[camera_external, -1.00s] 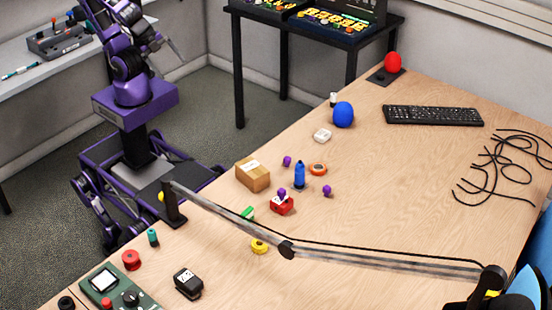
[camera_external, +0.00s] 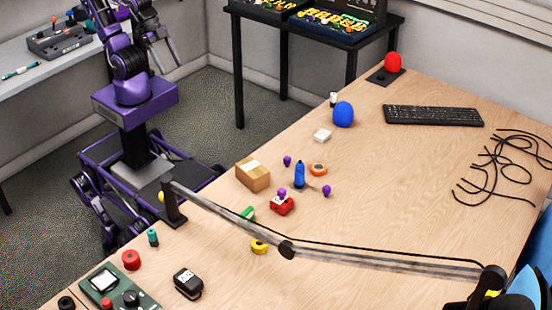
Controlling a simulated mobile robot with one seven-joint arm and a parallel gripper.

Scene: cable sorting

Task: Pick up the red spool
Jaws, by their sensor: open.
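The red spool (camera_external: 131,260) appears to be the short red cylinder upright near the desk's left edge, at the lower left of the view. It stands beside the green box with a screen and knob. My gripper (camera_external: 163,66) is open and empty at the upper left, raised above my purple base and well away from the spool. Its fingers point downward, and nothing is between them.
A teal cylinder (camera_external: 152,238) stands just behind the spool, and the green device (camera_external: 104,284) is in front. A black adapter (camera_external: 187,283) lies to the right. A long jointed lamp arm (camera_external: 380,258) stretches over the desk. Small items cluster mid-desk.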

